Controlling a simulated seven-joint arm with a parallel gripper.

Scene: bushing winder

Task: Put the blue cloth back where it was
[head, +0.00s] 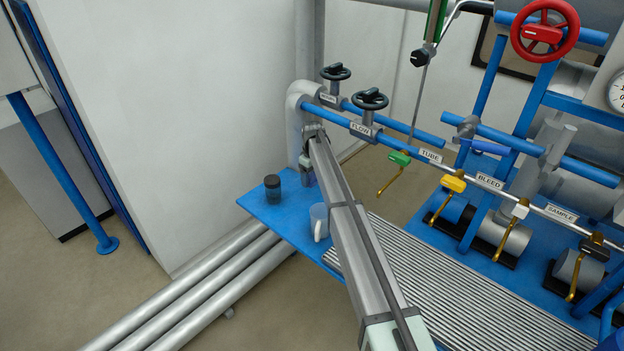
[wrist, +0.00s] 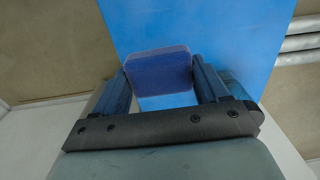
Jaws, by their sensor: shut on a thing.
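My gripper (head: 306,163) is at the far left end of the blue shelf, beside the thick grey pipe elbow. In the wrist view my gripper (wrist: 160,66) has its two fingers on either side of a folded, rounded blue cloth (wrist: 158,80). It is shut on the cloth. In the head view only a small, dark purplish part of the cloth (head: 308,179) shows below the fingers. The blue shelf (wrist: 225,30) lies beneath it. I cannot tell whether the cloth touches the shelf.
A dark-lidded jar (head: 272,190) stands on the shelf left of my gripper. Valves with black handwheels (head: 369,99) sit on the pipe above right. A ribbed grey surface (head: 450,280) spreads to the right.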

